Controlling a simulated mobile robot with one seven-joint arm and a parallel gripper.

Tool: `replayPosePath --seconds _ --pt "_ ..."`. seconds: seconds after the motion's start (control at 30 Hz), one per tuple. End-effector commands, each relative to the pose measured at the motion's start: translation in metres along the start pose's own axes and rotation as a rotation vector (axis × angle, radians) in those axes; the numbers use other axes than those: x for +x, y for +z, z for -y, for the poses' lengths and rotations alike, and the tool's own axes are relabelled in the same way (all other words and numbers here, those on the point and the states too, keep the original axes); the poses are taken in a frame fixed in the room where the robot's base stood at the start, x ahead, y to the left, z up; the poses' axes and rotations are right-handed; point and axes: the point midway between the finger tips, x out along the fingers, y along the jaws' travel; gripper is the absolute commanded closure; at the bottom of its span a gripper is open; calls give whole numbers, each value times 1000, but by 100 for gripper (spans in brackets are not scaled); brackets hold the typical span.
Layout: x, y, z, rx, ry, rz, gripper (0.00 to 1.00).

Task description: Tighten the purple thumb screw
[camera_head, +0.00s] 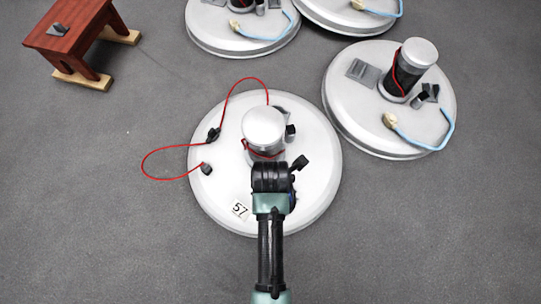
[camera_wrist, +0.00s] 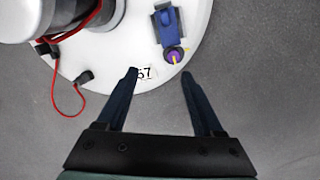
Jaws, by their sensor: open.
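The purple thumb screw (camera_wrist: 174,56) shows in the wrist view at the lower end of a blue bracket (camera_wrist: 167,28), near the rim of the white round tank lid (camera_wrist: 125,52). A small yellow piece lies across the screw. My gripper (camera_wrist: 159,73) is open and empty, its two dark blue fingers apart. The screw appears just beyond the fingertips, closer to the right one; I cannot tell the height between them. In the head view my arm covers the lid's near right part (camera_head: 215,185), and the screw and fingertips are hidden.
A metal cylinder (camera_head: 264,128) stands on the lid, with a red cable (camera_head: 145,165) looping off to the left. A "57" label (camera_wrist: 145,73) is near the rim. Another tank lid (camera_head: 350,115) stands at right, and a red-brown stool (camera_head: 75,35) at upper left. Grey floor is clear at left.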

Motion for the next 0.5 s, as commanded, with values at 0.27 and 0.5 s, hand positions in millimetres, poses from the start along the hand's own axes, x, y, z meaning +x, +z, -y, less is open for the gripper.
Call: replayPosePath --seconds 0.27,0.5 --pt "39 -18 27 -87 -74 -52 31" --pt "74 -19 29 -85 -72 -51 31"
